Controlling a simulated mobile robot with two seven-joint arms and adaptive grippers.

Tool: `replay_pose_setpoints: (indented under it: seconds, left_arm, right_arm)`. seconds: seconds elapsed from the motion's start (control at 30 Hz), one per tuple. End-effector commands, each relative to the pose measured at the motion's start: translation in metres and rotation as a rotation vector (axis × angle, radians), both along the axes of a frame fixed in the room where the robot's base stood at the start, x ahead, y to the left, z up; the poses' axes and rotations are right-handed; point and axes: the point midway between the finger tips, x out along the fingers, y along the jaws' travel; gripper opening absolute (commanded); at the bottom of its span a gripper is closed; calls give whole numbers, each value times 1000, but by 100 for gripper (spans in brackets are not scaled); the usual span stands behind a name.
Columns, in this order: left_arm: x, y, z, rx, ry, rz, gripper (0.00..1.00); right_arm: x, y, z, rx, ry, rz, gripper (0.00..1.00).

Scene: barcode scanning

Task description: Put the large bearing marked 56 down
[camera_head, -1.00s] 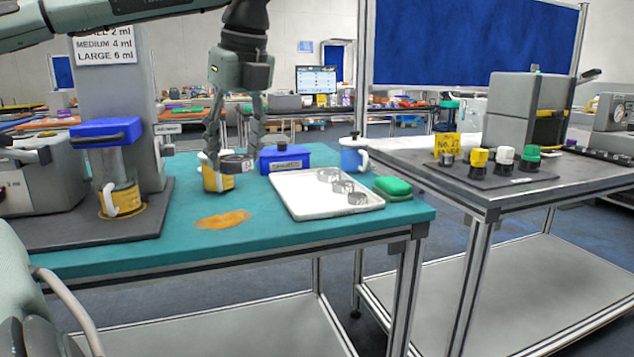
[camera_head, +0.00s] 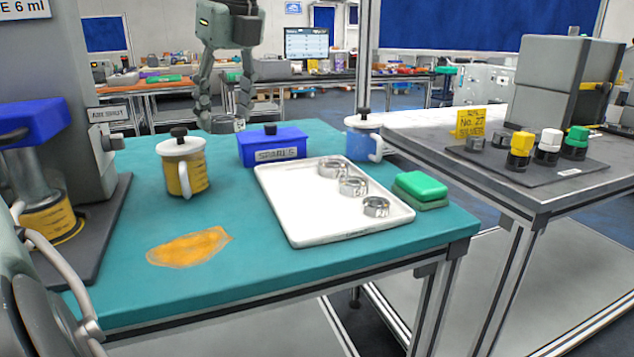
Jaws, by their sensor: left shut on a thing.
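My left gripper (camera_head: 223,119) points down and is shut on a grey metal bearing ring (camera_head: 222,125). It holds the ring near the table's far edge, between the yellow mug and the blue box in the picture. The marking on this ring cannot be read. A white tray (camera_head: 298,222) lies on the teal table (camera_head: 310,274) with three bearings in a slanting row: a far one (camera_head: 332,169), a middle one (camera_head: 353,187) and a near one (camera_head: 376,207). Their markings are too small to read. My right gripper is out of view.
A yellow mug with white lid (camera_head: 185,168), a blue spares box (camera_head: 273,147), a blue mug (camera_head: 361,143) and a green sponge (camera_head: 421,186) surround the tray. An orange stain (camera_head: 189,247) marks the front left. A grey table (camera_head: 470,178) stands right.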

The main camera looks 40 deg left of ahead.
Motion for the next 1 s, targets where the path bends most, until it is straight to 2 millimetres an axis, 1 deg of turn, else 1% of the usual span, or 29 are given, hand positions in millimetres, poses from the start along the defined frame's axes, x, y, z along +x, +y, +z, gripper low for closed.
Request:
replay_pose_setpoints:
  seconds: [0.07,0.17,0.37,0.53,0.63,0.77,0.87,1.0]
  left_arm:
    - [4,-6,-4,2,3,-2,14]
    - [13,-22,-15,2,7,-5,14]
    - [38,-61,-43,3,8,-6,14]
    - [56,-86,-61,3,4,-3,14]
    - [61,-94,-67,1,2,-2,14]
    - [63,-97,-72,-1,1,-1,14]
    - [62,-97,-84,-1,4,-1,14]
    - [62,-97,-104,-2,3,-1,14]
  right_arm:
    - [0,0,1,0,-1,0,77]
    - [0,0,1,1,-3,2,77]
    - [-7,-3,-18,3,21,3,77]
    - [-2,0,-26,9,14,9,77]
    - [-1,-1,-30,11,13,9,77]
    - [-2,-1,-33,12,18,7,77]
    - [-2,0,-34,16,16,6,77]
    - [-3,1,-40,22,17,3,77]
